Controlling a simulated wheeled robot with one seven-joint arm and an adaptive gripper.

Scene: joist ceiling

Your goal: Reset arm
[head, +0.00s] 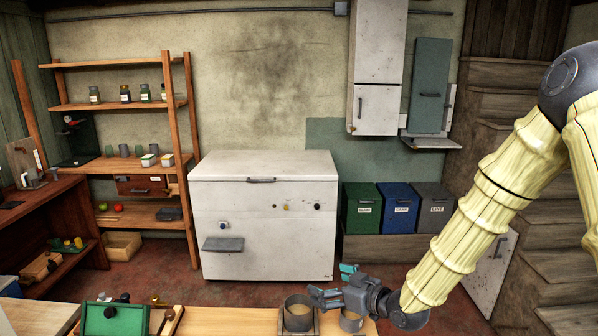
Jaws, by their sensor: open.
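My gripper (330,285) is at the end of my yellow-sleeved arm, low in the head view and right of centre. Its fingers point left and are spread apart, with nothing seen between them. A round metal cup or canister (298,314) stands on the wooden surface (228,321) just below and left of the fingers. I cannot tell whether the gripper touches either one.
A green box (112,320) with dark knobs sits at the surface's left end. Beyond are a white chest (263,215), a wooden shelf (115,107) with jars, and green, blue and grey bins (397,208). The red floor (165,270) before the chest looks mostly clear.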

